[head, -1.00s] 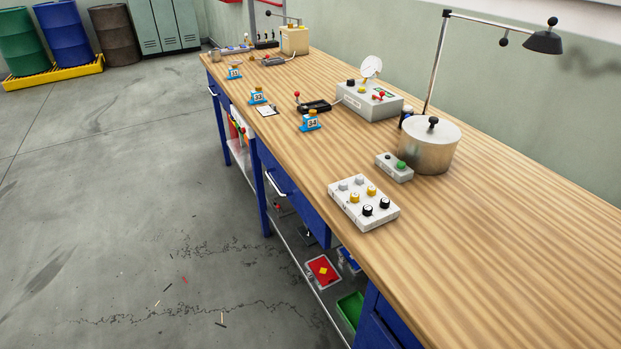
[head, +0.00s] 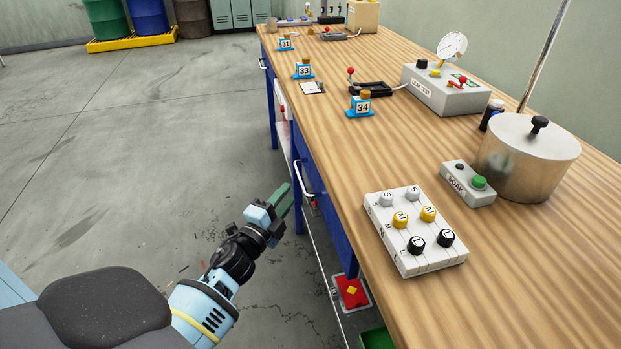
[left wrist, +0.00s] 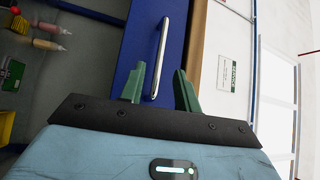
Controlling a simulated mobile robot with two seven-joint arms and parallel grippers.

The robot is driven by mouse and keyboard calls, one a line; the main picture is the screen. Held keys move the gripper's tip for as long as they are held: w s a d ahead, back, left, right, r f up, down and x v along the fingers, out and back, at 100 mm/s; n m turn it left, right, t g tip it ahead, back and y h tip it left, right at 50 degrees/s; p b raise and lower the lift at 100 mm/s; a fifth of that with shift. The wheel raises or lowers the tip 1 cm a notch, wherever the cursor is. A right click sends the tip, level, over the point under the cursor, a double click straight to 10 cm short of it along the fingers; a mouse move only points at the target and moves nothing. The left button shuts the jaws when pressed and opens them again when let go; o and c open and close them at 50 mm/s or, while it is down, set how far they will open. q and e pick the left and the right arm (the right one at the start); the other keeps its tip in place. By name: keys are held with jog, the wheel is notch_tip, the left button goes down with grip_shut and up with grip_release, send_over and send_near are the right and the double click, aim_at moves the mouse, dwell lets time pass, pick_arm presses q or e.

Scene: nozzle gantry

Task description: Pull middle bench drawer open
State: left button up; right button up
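The middle bench drawer has a blue front (head: 326,212) under the wooden top and looks closed. Its silver bar handle (head: 303,183) is on the aisle side. In the left wrist view the handle (left wrist: 161,55) crosses the blue drawer front (left wrist: 135,42). My left gripper (head: 283,199) is beside the handle, over the aisle. In the left wrist view its two green fingers (left wrist: 160,88) are apart, with the handle's near end lined up between them. I cannot tell whether they touch it. My right gripper is not in view.
The bench top (head: 340,150) holds a button box (head: 415,230), a metal pot (head: 528,150) and numbered blue stands (head: 361,104). A lower shelf below holds a red item (head: 351,291) and a green bin (head: 378,340). The floor (head: 150,150) left of the bench is clear.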

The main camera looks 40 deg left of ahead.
aim_at(301, 177)
pick_arm(q)
jog(key=shift+w+a+r, duration=0.1)
jog(key=shift+w+r, duration=0.05)
jog(key=shift+w, duration=1.1)
jog(key=shift+w+a+r, duration=0.1)
jog(key=shift+w+r, duration=0.1)
jog(key=shift+w, duration=1.1)
jog(key=shift+w+a+r, duration=0.1)
jog(key=shift+w+r, duration=0.05)
jog(key=shift+w, duration=1.1)
grip_shut()
